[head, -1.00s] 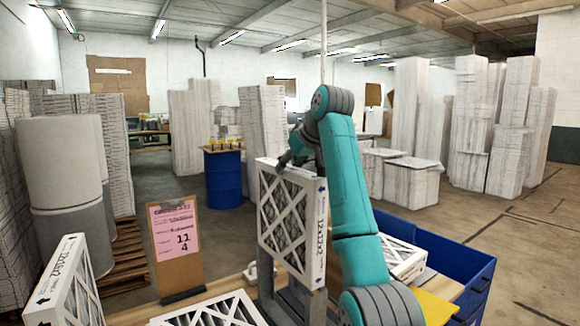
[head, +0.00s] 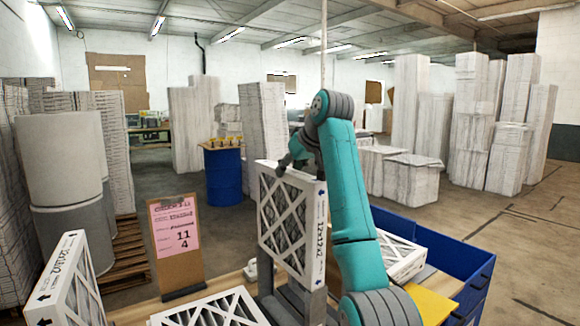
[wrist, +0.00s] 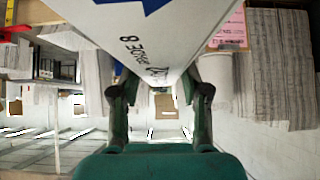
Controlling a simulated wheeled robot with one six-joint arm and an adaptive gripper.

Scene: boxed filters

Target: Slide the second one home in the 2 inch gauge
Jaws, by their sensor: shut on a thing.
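A white-framed pleated filter (head: 288,222) marked 12x12x2 stands upright in the middle of the head view. My gripper (head: 290,160) is shut on its top edge. In the wrist view, the fingers of my gripper (wrist: 160,98) flank the filter's printed white frame (wrist: 150,45). The grey gauge (head: 292,302) is under the filter at the bench front, partly cut off by the picture edge. The filter's lower edge is at the gauge's uprights; I cannot tell how deep it sits between them.
Another filter (head: 70,285) stands at left, and one lies flat (head: 212,312) at front. A clipboard (head: 178,240) with a pink sheet stands behind them. At right are a white filter box (head: 402,258), a yellow item (head: 432,304) and a blue bin (head: 468,290).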

